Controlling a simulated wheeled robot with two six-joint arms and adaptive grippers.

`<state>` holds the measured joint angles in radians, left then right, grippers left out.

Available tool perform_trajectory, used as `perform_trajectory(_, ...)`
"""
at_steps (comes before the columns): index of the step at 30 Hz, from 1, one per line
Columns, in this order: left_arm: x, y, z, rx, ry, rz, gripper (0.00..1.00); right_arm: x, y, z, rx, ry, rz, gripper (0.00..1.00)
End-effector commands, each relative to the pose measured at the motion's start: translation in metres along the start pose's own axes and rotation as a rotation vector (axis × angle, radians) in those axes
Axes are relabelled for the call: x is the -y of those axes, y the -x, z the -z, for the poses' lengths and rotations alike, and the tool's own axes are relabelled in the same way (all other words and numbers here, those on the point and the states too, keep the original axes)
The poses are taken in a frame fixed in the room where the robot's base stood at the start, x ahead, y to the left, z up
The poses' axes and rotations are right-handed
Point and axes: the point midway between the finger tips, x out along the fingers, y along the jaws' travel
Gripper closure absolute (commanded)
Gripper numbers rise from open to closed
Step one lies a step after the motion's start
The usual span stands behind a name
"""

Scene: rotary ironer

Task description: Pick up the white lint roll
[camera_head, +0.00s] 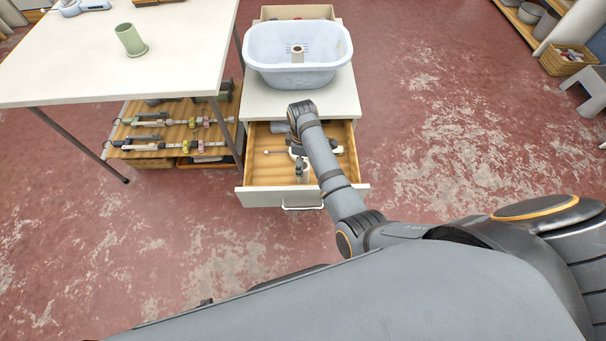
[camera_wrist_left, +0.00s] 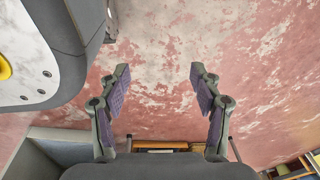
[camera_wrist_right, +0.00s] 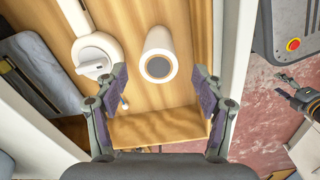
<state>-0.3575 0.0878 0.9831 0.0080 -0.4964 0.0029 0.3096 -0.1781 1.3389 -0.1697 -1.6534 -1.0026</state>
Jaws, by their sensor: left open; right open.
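The white lint roll (camera_wrist_right: 159,55) is in the open drawer (camera_wrist_right: 155,125). In the right wrist view it shows a round end with a grey centre, just ahead of and between the fingertips of my right gripper (camera_wrist_right: 159,74). That gripper is open and empty; contact with the roll cannot be told. In the head view the roll (camera_head: 302,172) appears near the drawer front, and my right arm hides much of the drawer. My left gripper (camera_wrist_left: 160,74) is open and empty over bare floor, and it does not show in the head view.
A white round object with a handle (camera_wrist_right: 96,55) lies beside the roll. The drawer walls stand close around my right gripper. A pale blue basin (camera_head: 298,75) stands on the cabinet above. A white table (camera_head: 190,70) with a green cup (camera_head: 131,40) is at left.

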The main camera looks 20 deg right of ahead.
Motion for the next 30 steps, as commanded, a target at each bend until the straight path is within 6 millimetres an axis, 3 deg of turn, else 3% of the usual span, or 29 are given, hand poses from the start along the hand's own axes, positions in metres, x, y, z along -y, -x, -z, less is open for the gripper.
perform_trajectory(3, 0.0, -0.002, 0.01, -0.005, 0.0, 0.0, 0.35, 0.0, -0.022, 0.0, 0.001, -0.001, 0.0, 0.31)
perform_trajectory(11, -0.001, -0.001, 0.018, -0.007, 0.0, 0.0, 0.35, -0.001, -0.034, -0.001, 0.0, -0.002, -0.001, 0.31)
perform_trajectory(18, -0.004, 0.007, 0.047, -0.016, 0.001, -0.005, 0.35, -0.001, -0.074, -0.002, 0.001, -0.002, -0.001, 0.31)
perform_trajectory(27, -0.005, 0.015, 0.053, -0.012, 0.002, -0.008, 0.35, -0.001, -0.079, -0.001, -0.001, -0.003, -0.002, 0.31)
perform_trajectory(30, -0.005, 0.015, 0.053, -0.012, 0.002, -0.008, 0.35, -0.001, -0.079, -0.001, -0.001, -0.003, -0.002, 0.42)
